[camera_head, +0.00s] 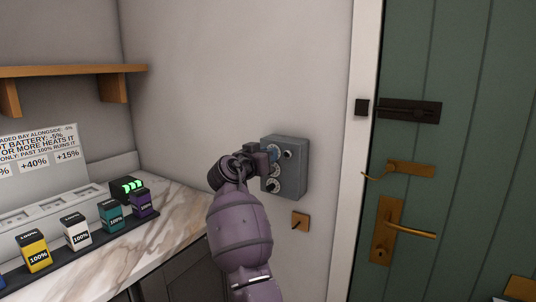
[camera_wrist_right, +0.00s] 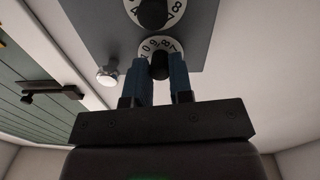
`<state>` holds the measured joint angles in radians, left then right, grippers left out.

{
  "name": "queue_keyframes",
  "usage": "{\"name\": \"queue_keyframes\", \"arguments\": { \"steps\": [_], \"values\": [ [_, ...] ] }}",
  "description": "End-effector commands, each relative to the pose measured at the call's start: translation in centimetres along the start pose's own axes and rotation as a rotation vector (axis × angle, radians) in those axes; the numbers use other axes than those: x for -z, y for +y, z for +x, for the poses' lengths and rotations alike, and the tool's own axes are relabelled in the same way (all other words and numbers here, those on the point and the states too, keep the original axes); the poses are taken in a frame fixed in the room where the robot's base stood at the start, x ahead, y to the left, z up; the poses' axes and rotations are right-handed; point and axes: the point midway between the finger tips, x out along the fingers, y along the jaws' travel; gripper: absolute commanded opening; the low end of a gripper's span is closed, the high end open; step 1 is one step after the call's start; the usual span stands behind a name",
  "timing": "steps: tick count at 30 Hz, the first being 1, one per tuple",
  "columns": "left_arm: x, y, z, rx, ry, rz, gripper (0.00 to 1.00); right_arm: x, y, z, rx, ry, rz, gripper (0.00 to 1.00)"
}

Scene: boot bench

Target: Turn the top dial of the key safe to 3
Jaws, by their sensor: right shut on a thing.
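The grey key safe (camera_head: 296,178) is on the wall left of the door. Its top dial is mostly hidden behind my right gripper (camera_head: 272,153) in the head view. In the right wrist view, where the picture is upside down, the top dial (camera_wrist_right: 161,44) shows its white number ring with 1, 0, 9, 8 and 7 along the visible edge. My right gripper (camera_wrist_right: 160,78) has its blue fingers on both sides of this dial's black knob and is shut on it. A lower dial (camera_head: 272,186) is free. My left gripper is out of view.
A silver knob (camera_wrist_right: 107,76) on the safe stands beside the top dial, close to my fingers. A small orange wall plate (camera_head: 300,221) is below the safe. The green door (camera_head: 463,110) with brass handles is at right. A marble counter (camera_head: 115,265) with several battery blocks is at left.

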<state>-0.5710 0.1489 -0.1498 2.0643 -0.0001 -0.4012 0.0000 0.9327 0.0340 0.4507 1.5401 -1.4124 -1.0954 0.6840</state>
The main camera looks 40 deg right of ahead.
Motion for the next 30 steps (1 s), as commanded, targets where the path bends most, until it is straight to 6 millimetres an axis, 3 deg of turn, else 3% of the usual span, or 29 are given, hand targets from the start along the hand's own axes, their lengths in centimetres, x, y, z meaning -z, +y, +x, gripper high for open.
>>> {"name": "queue_keyframes", "arguments": {
  "steps": [15, 30],
  "values": [
    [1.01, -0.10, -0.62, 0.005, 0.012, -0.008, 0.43, 0.35, 0.08, 0.04, 0.001, 0.015, -0.314, 0.00],
    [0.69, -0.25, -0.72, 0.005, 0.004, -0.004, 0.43, 0.19, 0.00, 0.03, 0.002, 0.018, -0.372, 0.00]
  ]
}}
